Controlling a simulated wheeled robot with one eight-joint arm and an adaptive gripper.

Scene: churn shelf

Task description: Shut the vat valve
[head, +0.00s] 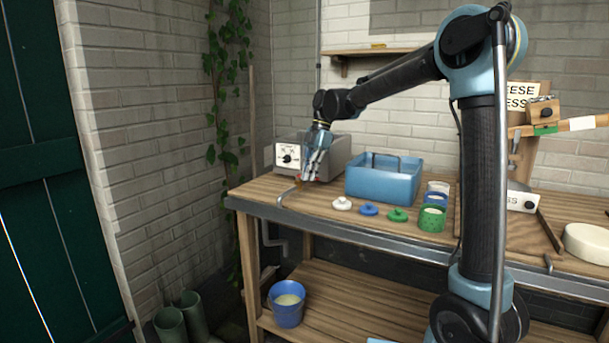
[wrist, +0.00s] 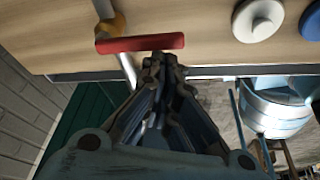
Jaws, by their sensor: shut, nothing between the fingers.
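The vat (head: 335,151), a grey box with a white dial panel, stands at the left end of the workbench. Its valve has a red lever handle (wrist: 140,43) on a metal outlet pipe (wrist: 128,70), with a brass-coloured fitting (wrist: 110,27). In the wrist view the lever lies crosswise to the pipe. In the head view the pipe (head: 284,195) shows at the bench's front edge, and my gripper largely hides the lever. My gripper (head: 306,179) is shut and empty. In the wrist view its fingertips (wrist: 164,62) are right beside the lever's right part; I cannot tell whether they touch it.
White (head: 342,204), blue (head: 369,209) and green (head: 398,215) lids lie right of my gripper. A blue tub (head: 384,178) stands behind them. A blue bucket (head: 286,311) holding pale liquid sits on the lower shelf (head: 345,312). A brick wall rises at left.

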